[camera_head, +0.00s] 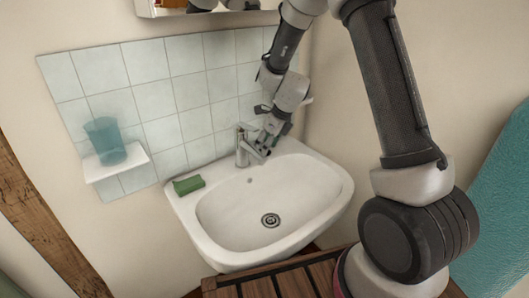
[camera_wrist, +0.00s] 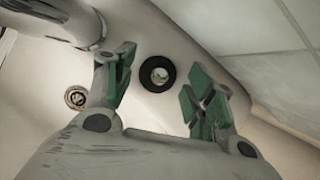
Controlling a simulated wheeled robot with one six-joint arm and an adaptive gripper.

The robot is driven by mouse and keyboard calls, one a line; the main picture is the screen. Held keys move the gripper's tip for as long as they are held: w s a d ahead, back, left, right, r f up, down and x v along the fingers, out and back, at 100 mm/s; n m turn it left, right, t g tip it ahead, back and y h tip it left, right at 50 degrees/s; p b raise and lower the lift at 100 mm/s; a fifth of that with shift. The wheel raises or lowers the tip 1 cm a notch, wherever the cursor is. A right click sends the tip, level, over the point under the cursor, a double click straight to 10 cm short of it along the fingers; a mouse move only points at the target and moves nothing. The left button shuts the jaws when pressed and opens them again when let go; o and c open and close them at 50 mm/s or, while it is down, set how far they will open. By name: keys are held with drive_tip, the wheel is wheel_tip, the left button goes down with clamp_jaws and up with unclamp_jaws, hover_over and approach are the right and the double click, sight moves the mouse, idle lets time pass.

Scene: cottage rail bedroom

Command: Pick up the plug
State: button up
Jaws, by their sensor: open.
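The plug (camera_wrist: 157,73) is a round black ring with a paler centre. In the wrist view it rests on the pale sink surface, between the fingers and a little beyond them. My gripper (camera_wrist: 161,80) is open and empty, with its green-padded fingers spread to either side of the plug. In the head view my gripper (camera_head: 267,141) is at the back right of the white sink (camera_head: 216,232), just right of the tap. I cannot make out the plug in the head view; the gripper seems to cover it.
The metal tap (camera_head: 242,147) stands close left of my gripper; it also shows in the wrist view (camera_wrist: 62,18). The drain (camera_head: 270,220) is in the basin. A green block (camera_head: 188,185) lies on the left rim. A teal cup (camera_head: 106,141) stands on a wall shelf (camera_head: 117,167). Tiled wall rises behind.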

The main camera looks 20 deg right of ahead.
drive_tip(key=shift+f, duration=0.15)
drive_tip(key=shift+c, duration=0.3)
drive_tip(key=c, duration=1.1)
